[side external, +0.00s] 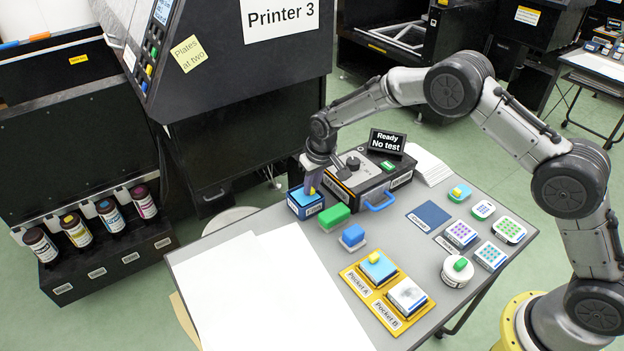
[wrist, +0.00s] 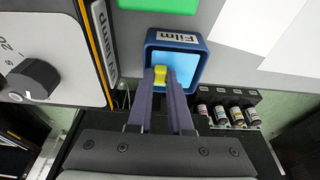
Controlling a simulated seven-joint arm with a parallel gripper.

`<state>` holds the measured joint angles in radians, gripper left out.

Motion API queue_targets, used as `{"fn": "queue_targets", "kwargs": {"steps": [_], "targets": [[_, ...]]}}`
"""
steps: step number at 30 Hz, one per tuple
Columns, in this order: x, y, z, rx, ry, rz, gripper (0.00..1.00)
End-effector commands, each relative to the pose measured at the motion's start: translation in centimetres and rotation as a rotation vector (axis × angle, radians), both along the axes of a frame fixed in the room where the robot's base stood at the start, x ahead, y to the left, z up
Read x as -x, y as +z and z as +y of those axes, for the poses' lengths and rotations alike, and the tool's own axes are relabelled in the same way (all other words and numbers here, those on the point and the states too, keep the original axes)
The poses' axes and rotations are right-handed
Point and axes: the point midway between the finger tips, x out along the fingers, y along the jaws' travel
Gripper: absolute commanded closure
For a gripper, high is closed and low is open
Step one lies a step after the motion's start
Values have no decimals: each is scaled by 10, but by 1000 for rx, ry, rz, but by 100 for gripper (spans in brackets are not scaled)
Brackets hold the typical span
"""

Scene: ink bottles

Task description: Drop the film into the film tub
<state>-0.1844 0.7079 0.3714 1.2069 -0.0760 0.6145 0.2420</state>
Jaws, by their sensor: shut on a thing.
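The film tub (side external: 305,213) is a dark blue square box at the table's far left edge, beside the lamp box. It also shows in the wrist view (wrist: 204,44), with a white "Film" label on its rim. My gripper (side external: 311,190) is at the tub, its dark fingers pointing down. In the wrist view my gripper (wrist: 160,80) is shut on a yellow tab (wrist: 160,75). A light blue sheet, which looks like the film (wrist: 181,66), lies under the tab and within the tub's outline. I cannot tell whether it rests on the bottom or hangs slightly above.
The lamp box (side external: 365,180) with a knob stands close right of the tub. A green block (side external: 334,216) and a blue block (side external: 352,236) are in front. A yellow two-pocket tray (side external: 364,299) and several small pieces lie nearer. White sheets (side external: 250,290) cover the left.

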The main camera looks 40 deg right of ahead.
Motion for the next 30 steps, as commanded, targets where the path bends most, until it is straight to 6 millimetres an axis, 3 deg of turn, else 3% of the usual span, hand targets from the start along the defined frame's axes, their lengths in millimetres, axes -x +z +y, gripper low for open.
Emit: {"fn": "queue_targets", "kwargs": {"steps": [20,21,26,30], "targets": [[0,-1,0,0,0,-1,100],[0,-1,0,0,0,-1,77],[0,-1,0,1,0,0,48],[0,-1,-2,3,-1,1,47]]}}
